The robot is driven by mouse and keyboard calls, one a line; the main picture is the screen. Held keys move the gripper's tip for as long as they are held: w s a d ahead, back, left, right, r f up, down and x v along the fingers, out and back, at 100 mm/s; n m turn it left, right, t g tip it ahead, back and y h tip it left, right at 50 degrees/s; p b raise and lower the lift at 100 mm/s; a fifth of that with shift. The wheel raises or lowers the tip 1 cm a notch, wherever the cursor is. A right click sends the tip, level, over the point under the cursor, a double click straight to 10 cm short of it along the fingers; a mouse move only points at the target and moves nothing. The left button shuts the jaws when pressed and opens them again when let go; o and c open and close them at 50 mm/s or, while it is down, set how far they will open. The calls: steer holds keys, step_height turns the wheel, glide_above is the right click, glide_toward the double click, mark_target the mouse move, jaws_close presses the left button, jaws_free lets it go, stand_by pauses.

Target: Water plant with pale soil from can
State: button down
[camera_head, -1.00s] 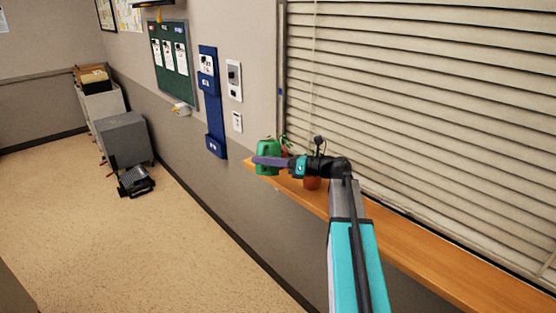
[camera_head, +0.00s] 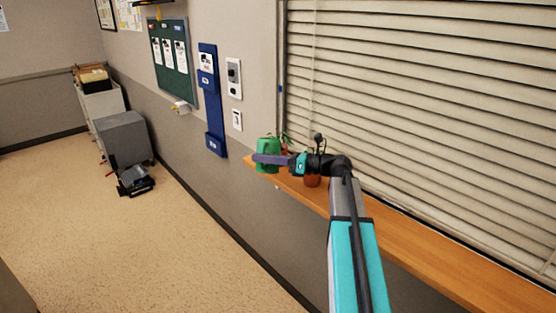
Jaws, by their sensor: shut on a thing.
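My gripper (camera_head: 268,159) is shut on a green watering can (camera_head: 267,147) at the far left end of the wooden sill. The can looks upright, and its spout cannot be made out. A plant with green leaves (camera_head: 284,138) shows just behind and right of the can; its pot is mostly hidden by the can and gripper. A reddish-brown pot (camera_head: 312,181) stands on the sill just below my wrist, with its top hidden by the arm. The soil in neither pot is visible, so I cannot tell which is pale.
The wooden sill (camera_head: 428,262) runs along the wall under the closed blinds (camera_head: 430,110), bare toward the lower right. A blue wall holder (camera_head: 212,110) and green notice board (camera_head: 173,60) hang to the left. A grey cabinet (camera_head: 123,138) stands across the open floor.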

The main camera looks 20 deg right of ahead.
step_height(320, 180, down, 7)
steer(key=n+b, duration=0.4)
steer(key=b, duration=0.9)
steer(key=shift+w+d+f+b, duration=0.15)
steer(key=shift+b, duration=0.15)
stand_by(0.3)
stand_by(0.4)
steer(key=shift+r+p, duration=0.6)
steer(key=shift+r, duration=2)
steer(key=shift+f, duration=0.1)
